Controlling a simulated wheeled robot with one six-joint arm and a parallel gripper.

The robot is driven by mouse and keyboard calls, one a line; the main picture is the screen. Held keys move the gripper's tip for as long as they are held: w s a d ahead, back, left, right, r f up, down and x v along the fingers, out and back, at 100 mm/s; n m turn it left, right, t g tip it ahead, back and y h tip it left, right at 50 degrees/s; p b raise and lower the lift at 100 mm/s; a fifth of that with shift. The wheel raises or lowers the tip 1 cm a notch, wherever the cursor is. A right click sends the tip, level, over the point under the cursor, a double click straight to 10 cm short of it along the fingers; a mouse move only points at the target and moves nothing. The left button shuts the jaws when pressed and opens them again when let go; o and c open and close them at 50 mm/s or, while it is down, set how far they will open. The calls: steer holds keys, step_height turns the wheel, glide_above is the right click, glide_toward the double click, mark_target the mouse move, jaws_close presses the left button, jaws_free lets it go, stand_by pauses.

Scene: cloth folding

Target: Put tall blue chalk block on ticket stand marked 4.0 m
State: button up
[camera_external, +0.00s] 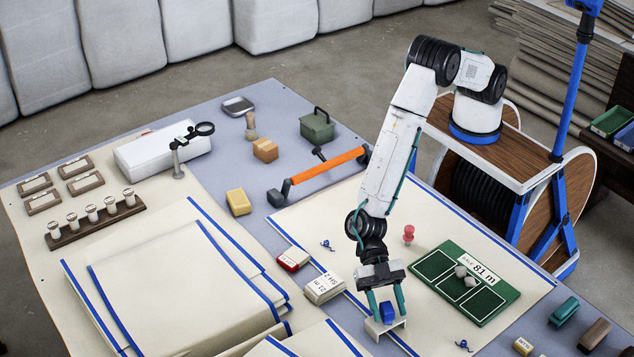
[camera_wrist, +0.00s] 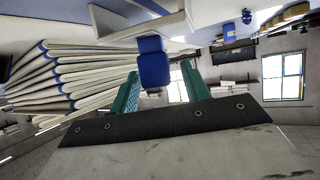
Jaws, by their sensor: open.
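The blue chalk block (camera_external: 388,310) is upright between the teal fingers of my gripper (camera_external: 390,313) at the front edge of the cream cloth. A small white stand (camera_external: 379,327) is directly under and around the block's foot; its marking is not readable. The fingers are apart, one on each side of the block. In the wrist view the block (camera_wrist: 152,62) shows between the two teal fingers (camera_wrist: 160,88), with a pale plate (camera_wrist: 143,27) beyond it. I cannot tell whether the block rests fully on the stand.
A white block marked 21 m (camera_external: 323,288) and a red-and-white block (camera_external: 292,259) stand to the left. A green board marked 81 m (camera_external: 465,283) with grey lumps lies to the right. A pink knob (camera_external: 409,234) stands behind my gripper. Folded cloths (camera_external: 170,280) fill the left.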

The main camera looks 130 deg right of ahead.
steer(key=v, duration=1.2)
steer(key=shift+d+r, duration=0.1)
steer(key=d+r+m+t+h, duration=0.5)
steer(key=d+r+h, duration=0.3)
steer(key=d+r, duration=0.85)
steer(key=s+d+r+m+h, duration=0.3)
steer(key=s+d+r+h, duration=0.1)
steer(key=s+d+r, duration=0.15)
steer(key=s+d+r+m+g+h, duration=0.1)
steer(key=s+d+r+m+g, duration=0.15)
steer(key=s, duration=0.85)
steer(key=s+d+r+m+g+h, duration=0.15)
steer(key=s+d, duration=0.25)
steer(key=s, duration=0.6)
steer(key=s+a+f+g+y, duration=0.1)
steer(key=s+g, duration=0.1)
steer(key=s, duration=0.8)
steer(key=s+a+f+m+g+y, duration=0.1)
steer(key=s+a+g, duration=0.1)
steer(key=s, duration=0.8)
steer(key=shift+s+a+g+y, duration=0.2)
steer(key=shift+s+g+y, duration=0.1)
steer(key=shift+g+y, duration=0.1)
